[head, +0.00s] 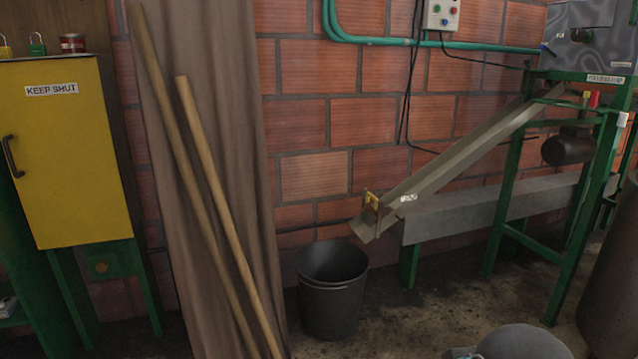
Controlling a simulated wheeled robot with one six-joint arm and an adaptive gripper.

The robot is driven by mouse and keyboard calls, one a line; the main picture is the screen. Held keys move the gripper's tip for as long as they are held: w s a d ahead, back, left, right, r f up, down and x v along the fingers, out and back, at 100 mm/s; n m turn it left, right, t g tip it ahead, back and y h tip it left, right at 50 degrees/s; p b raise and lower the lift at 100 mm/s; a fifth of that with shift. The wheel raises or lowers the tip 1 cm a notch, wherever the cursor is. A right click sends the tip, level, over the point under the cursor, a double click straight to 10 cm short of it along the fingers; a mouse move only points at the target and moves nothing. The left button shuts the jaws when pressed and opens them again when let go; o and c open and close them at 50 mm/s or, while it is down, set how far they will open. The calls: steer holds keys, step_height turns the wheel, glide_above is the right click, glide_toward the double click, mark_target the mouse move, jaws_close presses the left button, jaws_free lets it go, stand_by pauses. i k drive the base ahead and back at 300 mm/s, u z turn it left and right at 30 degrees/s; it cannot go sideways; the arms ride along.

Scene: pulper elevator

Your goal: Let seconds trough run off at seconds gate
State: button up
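A sloping grey metal trough (468,152) runs from the machine at upper right down to the left, in front of the brick wall. A small yellowish gate (371,201) stands across the trough near its lower end, with a small white label (408,198) beside it. The label is too small to read. I cannot tell whether the gate is raised or lowered, or what lies in the trough. A dark bucket (332,300) stands on the floor below and slightly left of the trough's lip. My gripper is not in view; a grey rounded part of my arm seems to show at the bottom edge.
A yellow cabinet (75,150) marked KEEP SHUT stands at left. Two wooden poles (215,190) lean before a brown curtain (240,130). Floor right of the bucket looks clear.

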mark_target(370, 214)
steer(key=u, duration=0.1)
steer(key=i, duration=1.05)
steer(key=z, duration=0.25)
